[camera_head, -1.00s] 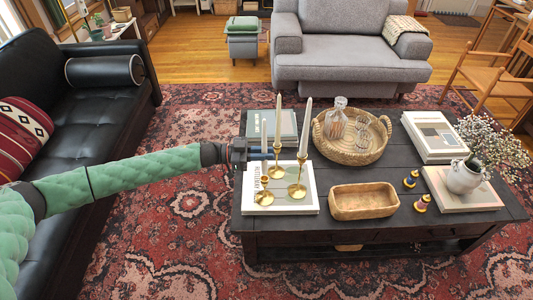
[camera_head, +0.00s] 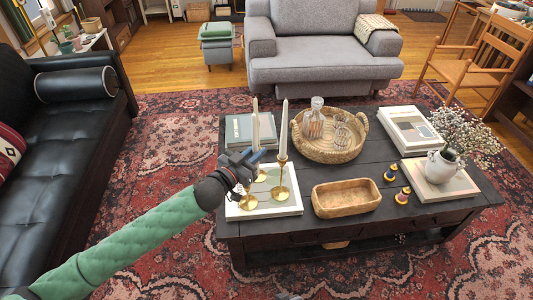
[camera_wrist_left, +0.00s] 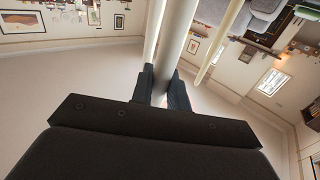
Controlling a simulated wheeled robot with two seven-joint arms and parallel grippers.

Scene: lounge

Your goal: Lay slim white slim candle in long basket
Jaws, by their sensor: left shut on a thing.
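My left gripper (camera_head: 250,160) is over the white book on the dark coffee table. It is shut on a slim white candle (camera_wrist_left: 178,40), which stands between the fingers in the left wrist view. The long basket (camera_head: 346,211), tan and rectangular, lies to the right of the book and looks empty. My right gripper is not recognisable.
A round wicker basket (camera_head: 328,155) with a decanter and glasses stands behind the long basket. A white vase with flowers (camera_head: 442,166) stands on a book at the right. Bare tabletop surrounds the long basket.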

